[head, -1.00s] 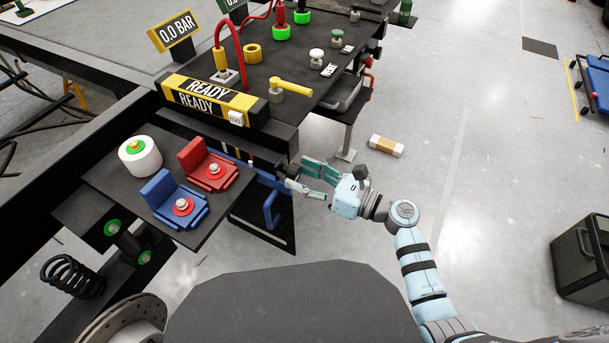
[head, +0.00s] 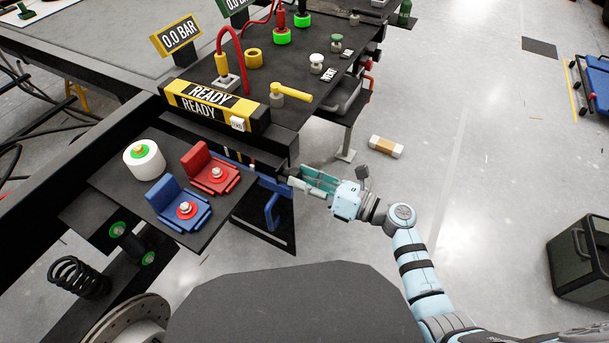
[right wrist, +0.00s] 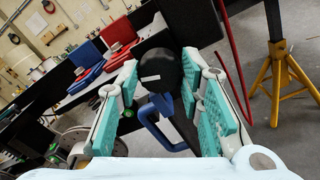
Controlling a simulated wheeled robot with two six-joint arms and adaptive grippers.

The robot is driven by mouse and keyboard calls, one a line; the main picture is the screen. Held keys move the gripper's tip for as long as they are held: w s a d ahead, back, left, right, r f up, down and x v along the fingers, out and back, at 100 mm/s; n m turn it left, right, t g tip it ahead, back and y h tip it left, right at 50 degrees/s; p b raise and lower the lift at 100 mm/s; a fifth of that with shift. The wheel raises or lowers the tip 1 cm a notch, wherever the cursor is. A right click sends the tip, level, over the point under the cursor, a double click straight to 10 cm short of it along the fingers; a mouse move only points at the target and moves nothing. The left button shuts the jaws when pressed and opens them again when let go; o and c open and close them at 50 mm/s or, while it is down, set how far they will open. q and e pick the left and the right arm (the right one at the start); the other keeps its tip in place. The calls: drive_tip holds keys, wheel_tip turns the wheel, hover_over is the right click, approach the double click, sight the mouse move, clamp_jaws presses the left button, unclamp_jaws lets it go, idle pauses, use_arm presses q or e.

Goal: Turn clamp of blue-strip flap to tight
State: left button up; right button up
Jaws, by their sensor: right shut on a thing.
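The black round clamp knob (right wrist: 161,70), with a white mark lying nearly level, sits between my right gripper's two teal-padded fingers in the right wrist view. My right gripper (head: 300,178) is shut on this knob at the right end of the dark beam in the head view. The knob is mostly hidden by the fingers there. Below it a dark flap with a blue handle (head: 271,210) hangs, and a blue strip (head: 272,183) runs along its top. The blue handle also shows in the right wrist view (right wrist: 158,125). My left gripper is not in view.
A dark shelf left of the flap bears a blue clip block (head: 172,205), a red clip block (head: 208,168) and a white roll (head: 143,160). The yellow-black READY display (head: 210,97) stands above. Open floor lies to the right.

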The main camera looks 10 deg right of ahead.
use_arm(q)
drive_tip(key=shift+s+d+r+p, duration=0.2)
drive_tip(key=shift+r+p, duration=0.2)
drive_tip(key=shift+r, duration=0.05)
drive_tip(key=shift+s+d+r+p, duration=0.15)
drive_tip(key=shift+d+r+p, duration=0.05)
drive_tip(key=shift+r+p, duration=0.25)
use_arm(e)
drive_tip(key=m, duration=0.3)
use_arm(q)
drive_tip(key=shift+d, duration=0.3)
use_arm(e)
drive_tip(key=o, duration=1.2)
drive_tip(key=shift+c, duration=0.2)
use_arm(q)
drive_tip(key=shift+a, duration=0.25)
use_arm(e)
drive_tip(key=v, duration=1.2)
